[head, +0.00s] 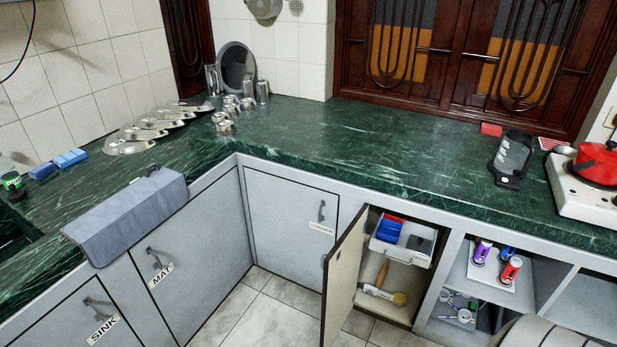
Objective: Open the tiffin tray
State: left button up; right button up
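A white tray (387,250), likely the tiffin tray, sits in the upper part of an open cabinet under the counter. It appears to stick out a little at the cabinet front. Blue and red boxes (389,228) and a dark grey item (420,244) lie in it. The cabinet door (342,280) stands swung open on the left side of the opening. Neither of my grippers is in view.
Below the tray lies a wooden-handled brush (383,292). Open shelves (457,272) to the right hold coloured cans (511,270). A stove with a red pot (597,163) stands at right. Tiled floor is clear near the corner.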

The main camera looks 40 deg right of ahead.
aim_at(428, 230)
jog(key=i+j+z, duration=0.1)
jog(key=z, duration=1.3)
